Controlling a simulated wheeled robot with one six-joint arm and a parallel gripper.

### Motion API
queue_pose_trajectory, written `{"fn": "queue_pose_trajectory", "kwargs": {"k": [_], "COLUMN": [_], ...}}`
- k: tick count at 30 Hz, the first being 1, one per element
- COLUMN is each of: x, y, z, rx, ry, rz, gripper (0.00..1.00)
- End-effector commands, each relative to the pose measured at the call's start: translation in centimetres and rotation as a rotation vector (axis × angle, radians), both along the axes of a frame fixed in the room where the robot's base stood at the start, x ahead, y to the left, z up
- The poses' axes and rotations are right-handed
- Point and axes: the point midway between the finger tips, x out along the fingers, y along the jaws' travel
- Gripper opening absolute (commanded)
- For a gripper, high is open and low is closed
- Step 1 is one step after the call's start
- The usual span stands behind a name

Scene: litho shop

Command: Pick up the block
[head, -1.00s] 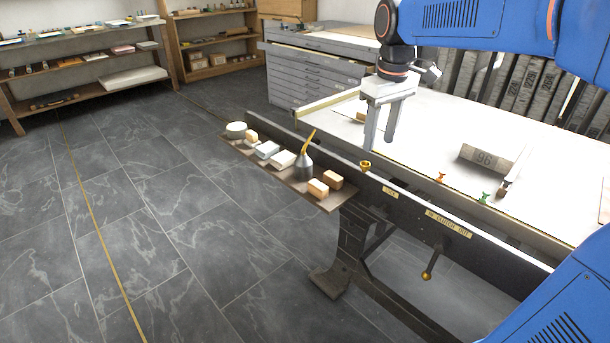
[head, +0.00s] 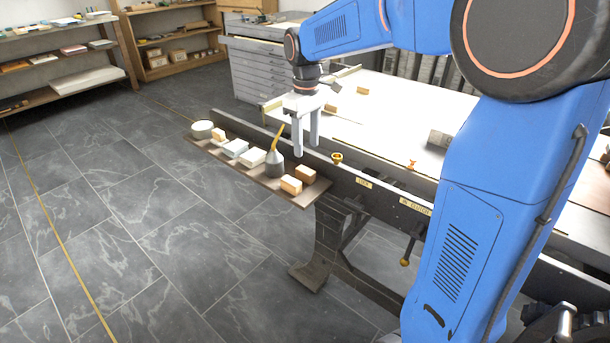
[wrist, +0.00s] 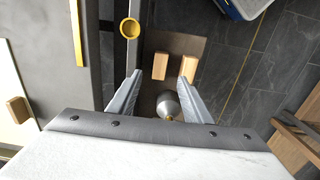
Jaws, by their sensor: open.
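Two tan wooden blocks lie on the narrow side shelf (head: 240,172), near its front end. One block (head: 291,186) sits at the outer edge and the other (head: 306,174) nearer the press bed. In the wrist view they show beyond the fingers, one block (wrist: 160,66) in the middle and one block (wrist: 188,68) by the right fingertip. Another small tan block (head: 218,134) lies at the shelf's far end. My gripper (head: 306,148) is open and empty, pointing down above the shelf's inner side. It also shows in the wrist view (wrist: 159,78).
A grey oil can (head: 274,165) with a yellow spout stands on the shelf beside the blocks, and between my fingers in the wrist view (wrist: 167,106). White blocks (head: 243,153) and a round tin (head: 202,129) sit farther along. A brass cup (head: 337,158) is on the rail.

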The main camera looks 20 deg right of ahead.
Motion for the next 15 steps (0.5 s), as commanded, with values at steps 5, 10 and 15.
{"fn": "queue_pose_trajectory", "kwargs": {"k": [5,10,15], "x": [0.0,0.0,0.1], "y": [0.0,0.0,0.2], "z": [-2.4,-3.3,-5.1], "rx": [-0.001,0.000,0.000], "ry": [0.001,0.000,0.001], "rz": [0.000,0.000,0.000], "gripper": [0.45,0.45,0.45]}}
